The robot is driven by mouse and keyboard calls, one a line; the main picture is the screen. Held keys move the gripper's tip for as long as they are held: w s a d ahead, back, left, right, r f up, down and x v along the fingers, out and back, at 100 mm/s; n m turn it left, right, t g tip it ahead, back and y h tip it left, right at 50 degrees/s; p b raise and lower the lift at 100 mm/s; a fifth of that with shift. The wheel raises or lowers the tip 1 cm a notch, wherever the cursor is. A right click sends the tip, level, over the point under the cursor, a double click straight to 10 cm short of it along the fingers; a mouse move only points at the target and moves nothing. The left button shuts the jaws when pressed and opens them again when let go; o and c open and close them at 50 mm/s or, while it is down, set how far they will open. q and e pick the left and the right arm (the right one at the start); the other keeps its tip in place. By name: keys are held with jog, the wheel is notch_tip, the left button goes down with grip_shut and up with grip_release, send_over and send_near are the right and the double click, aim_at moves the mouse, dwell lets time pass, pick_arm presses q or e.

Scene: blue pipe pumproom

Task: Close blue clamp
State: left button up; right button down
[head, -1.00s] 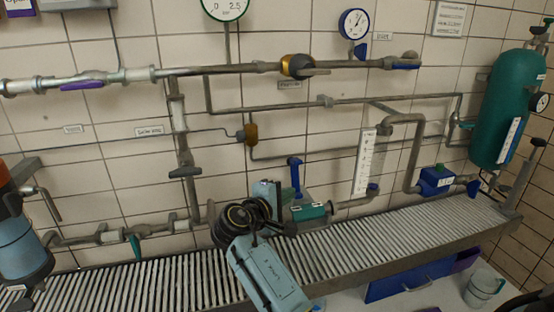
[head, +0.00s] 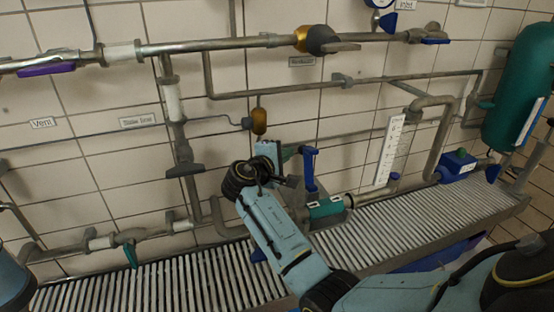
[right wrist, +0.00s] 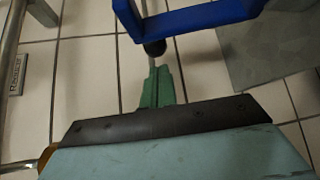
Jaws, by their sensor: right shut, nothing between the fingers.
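The blue clamp (head: 310,170) looks like an upright blue handle above a teal-green fitting (head: 325,206) on the lower pipe line. In the right wrist view a blue bar (right wrist: 205,18) crosses the top, with a dark round knob at its left end. My right gripper (head: 294,152) is shut and empty, just left of the handle's top. Its green fingers also show in the right wrist view (right wrist: 158,85), close below the knob; I cannot tell whether they touch it. My right arm hides part of the pipe behind it. My left gripper is not in view.
A ribbed metal shelf (head: 160,285) runs below the pipes. A blue box (head: 457,165), a white gauge strip (head: 389,150) and a green tank (head: 515,90) stand to the right. A dark valve handle (head: 184,170) is left of my right gripper. Pipes run along the tiled wall.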

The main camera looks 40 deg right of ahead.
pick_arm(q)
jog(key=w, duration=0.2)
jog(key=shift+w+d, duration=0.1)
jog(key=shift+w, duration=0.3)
pick_arm(e)
jog(key=shift+x, duration=1.25)
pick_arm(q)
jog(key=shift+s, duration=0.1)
pick_arm(e)
jog(key=shift+s, duration=0.1)
